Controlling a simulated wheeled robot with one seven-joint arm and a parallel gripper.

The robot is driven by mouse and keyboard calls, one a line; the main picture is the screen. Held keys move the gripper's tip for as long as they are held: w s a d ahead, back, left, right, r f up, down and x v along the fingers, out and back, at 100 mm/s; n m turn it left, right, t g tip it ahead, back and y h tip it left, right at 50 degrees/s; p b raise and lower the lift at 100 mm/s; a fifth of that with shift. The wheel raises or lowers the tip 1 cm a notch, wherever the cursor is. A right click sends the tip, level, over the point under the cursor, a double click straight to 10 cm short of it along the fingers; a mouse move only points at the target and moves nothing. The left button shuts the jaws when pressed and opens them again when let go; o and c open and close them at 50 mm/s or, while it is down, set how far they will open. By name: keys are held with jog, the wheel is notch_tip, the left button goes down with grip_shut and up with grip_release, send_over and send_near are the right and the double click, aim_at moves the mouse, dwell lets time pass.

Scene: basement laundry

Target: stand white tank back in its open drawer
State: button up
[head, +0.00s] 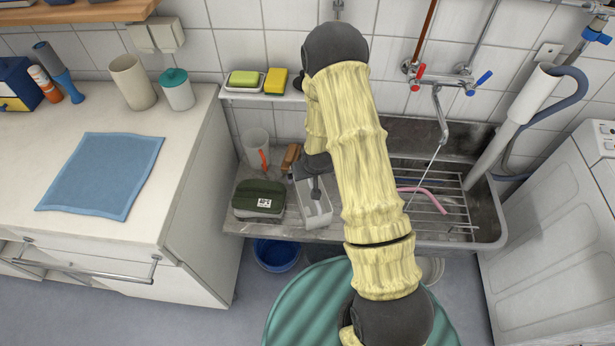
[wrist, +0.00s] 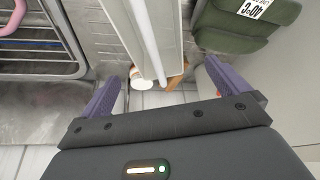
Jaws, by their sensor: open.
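The white tank (head: 314,211) is a long, narrow, pale box on the sink's drainboard, beside the green case. In the wrist view, a pale long body that looks like the tank (wrist: 172,30) runs away between the finger lines. My gripper (head: 316,187) is over the tank, partly hidden by my arm in the head view. In the wrist view its two purple fingers (wrist: 162,76) are spread wide, with no clear contact on the tank. I cannot make out the open drawer in either view.
A green case (head: 259,198) stands close left of the tank, with a brown brush (head: 290,157) and a clear cup (head: 257,147) behind. A wire rack with a pink hose (head: 424,192) lies in the sink to the right. A white appliance (head: 553,220) stands further right.

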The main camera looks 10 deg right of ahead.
jog(key=v, duration=0.7)
dwell(0.6)
jog(key=s+r+g+p, duration=0.1)
jog(key=s+r+p, duration=0.1)
jog(key=s+r, duration=0.6)
jog(key=s+r+m+p, duration=0.1)
jog(key=s+r+p, duration=0.2)
jog(key=s+r, duration=0.5)
notch_tip(320, 180, up, 8)
jog(key=shift+d+f+g, duration=0.15)
jog(key=shift+d+g, duration=0.2)
jog(key=shift+g, duration=0.05)
jog(key=shift+c, duration=0.4)
